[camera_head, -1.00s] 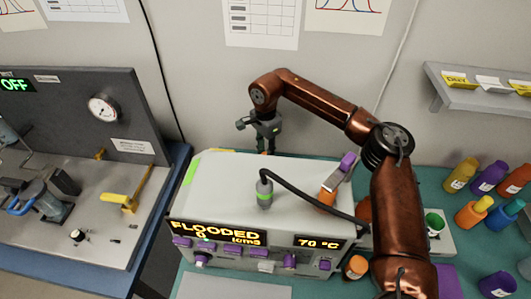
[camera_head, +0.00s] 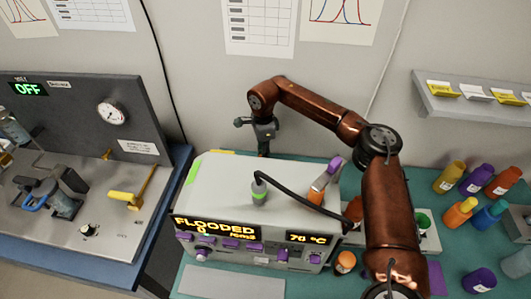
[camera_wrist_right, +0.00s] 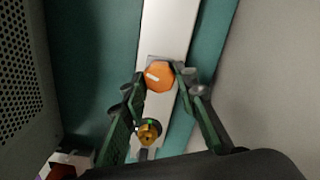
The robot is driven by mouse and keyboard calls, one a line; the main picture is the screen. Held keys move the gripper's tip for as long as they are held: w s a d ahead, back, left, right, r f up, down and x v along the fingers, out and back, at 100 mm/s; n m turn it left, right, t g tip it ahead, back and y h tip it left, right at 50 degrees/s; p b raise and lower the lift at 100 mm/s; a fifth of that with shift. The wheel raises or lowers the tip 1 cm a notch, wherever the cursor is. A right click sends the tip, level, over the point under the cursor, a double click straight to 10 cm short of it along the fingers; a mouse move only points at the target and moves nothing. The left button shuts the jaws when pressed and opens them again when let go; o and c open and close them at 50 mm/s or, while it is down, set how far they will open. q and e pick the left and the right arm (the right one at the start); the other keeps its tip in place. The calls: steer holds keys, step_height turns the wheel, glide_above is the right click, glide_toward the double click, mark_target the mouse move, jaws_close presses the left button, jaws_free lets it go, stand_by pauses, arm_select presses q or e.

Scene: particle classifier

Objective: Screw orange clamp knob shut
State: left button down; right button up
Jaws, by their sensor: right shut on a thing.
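The orange clamp knob (camera_wrist_right: 160,77) shows in the right wrist view, a faceted orange cap with a pale mark on its face. It sits over a white strip (camera_wrist_right: 168,30). My right gripper (camera_wrist_right: 160,80) is shut on the knob, with a finger at its left and right sides. In the head view my right gripper (camera_head: 264,140) points down behind the grey-white machine (camera_head: 222,180). The knob is not clearly visible there. My left gripper is not in view.
A brass fitting (camera_wrist_right: 149,131) lies close to the knob, between the fingers. A black cable (camera_head: 300,190) arches over the machine, whose display reads FLOODED. Several coloured bottles (camera_head: 473,180) stand at the right. The wall is close behind my right gripper.

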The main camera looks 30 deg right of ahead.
steer(key=m+p, duration=0.6)
steer(key=m, duration=0.1)
steer(key=shift+r, duration=0.35)
steer(key=m+p, duration=0.3)
steer(key=m, duration=0.1)
steer(key=m+p, duration=0.3)
steer(key=m, duration=0.1)
steer(key=shift+p, duration=0.3)
steer(key=m+p, duration=0.3)
steer(key=m, duration=0.2)
steer(key=m+p, duration=0.3)
steer(key=shift+w+m, duration=0.1)
steer(key=shift+m, duration=0.2)
steer(key=m+p, duration=0.3)
steer(key=m, duration=0.1)
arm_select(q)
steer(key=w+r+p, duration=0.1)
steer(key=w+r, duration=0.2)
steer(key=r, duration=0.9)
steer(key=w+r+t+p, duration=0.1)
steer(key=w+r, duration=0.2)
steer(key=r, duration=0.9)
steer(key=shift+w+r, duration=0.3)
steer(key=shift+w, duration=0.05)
arm_select(e)
steer(key=shift+w+f+m, duration=0.1)
steer(key=shift+m, duration=1.8)
